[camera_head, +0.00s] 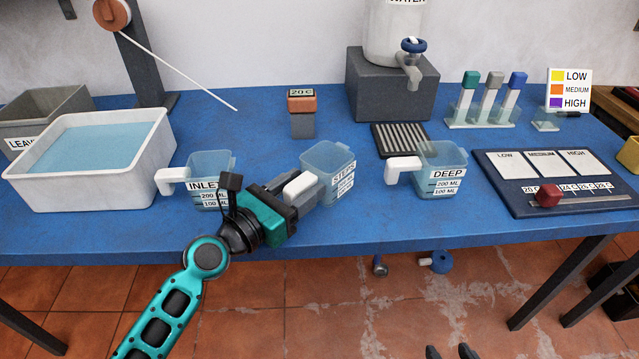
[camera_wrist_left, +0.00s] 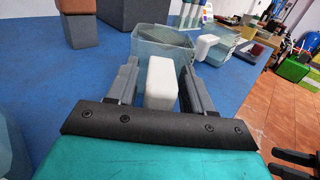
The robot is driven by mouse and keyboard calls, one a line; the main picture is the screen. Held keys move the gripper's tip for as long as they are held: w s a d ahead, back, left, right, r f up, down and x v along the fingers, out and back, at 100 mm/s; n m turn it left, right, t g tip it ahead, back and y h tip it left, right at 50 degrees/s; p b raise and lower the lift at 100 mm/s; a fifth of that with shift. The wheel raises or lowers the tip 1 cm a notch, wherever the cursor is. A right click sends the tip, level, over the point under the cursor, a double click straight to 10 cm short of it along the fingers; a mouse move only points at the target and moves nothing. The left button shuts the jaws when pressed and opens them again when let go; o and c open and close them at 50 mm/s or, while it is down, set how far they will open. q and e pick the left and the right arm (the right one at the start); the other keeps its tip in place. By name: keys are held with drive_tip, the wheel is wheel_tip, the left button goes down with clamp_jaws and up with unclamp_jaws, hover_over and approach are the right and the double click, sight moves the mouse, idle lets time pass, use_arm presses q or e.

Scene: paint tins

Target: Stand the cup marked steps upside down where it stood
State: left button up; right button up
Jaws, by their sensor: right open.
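The cup marked STEPS (camera_head: 329,165) is a clear bluish cup with a white handle, standing open side up on the blue table, its handle towards my left gripper. It also shows in the left wrist view (camera_wrist_left: 158,47). My left gripper (camera_head: 300,190) is at the handle; in the left wrist view its fingers (camera_wrist_left: 160,85) stand on either side of the white handle, open, with a gap visible. My right gripper (camera_head: 450,352) shows only as dark fingertips at the bottom edge, open and empty, away from the table.
The INLET cup (camera_head: 211,165) stands left and the DEEP cup (camera_head: 441,165) right of it. A white basin of water (camera_head: 140,190) is at the left. A grey drain rack (camera_head: 400,139) and water tank (camera_head: 395,35) stand behind.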

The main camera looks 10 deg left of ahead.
use_arm(q)
clamp_jaws()
use_arm(e)
drive_tip(key=shift+f, duration=0.15)
drive_tip(key=shift+a, duration=0.1)
use_arm(q)
drive_tip(key=shift+r, duration=0.15)
drive_tip(key=shift+r+p, duration=0.5)
drive_tip(key=shift+r, duration=0.1)
wheel_tip(320, 180, up, 8)
drive_tip(key=p, duration=0.5)
drive_tip(key=shift+f, duration=0.15)
wheel_tip(320, 180, up, 11)
drive_tip(key=p, duration=0.4)
use_arm(e)
wheel_tip(320, 180, up, 8)
drive_tip(key=d, duration=0.1)
drive_tip(key=shift+s+d+h, duration=0.3)
drive_tip(key=shift+s+d, duration=0.1)
drive_tip(key=shift+s, duration=0.05)
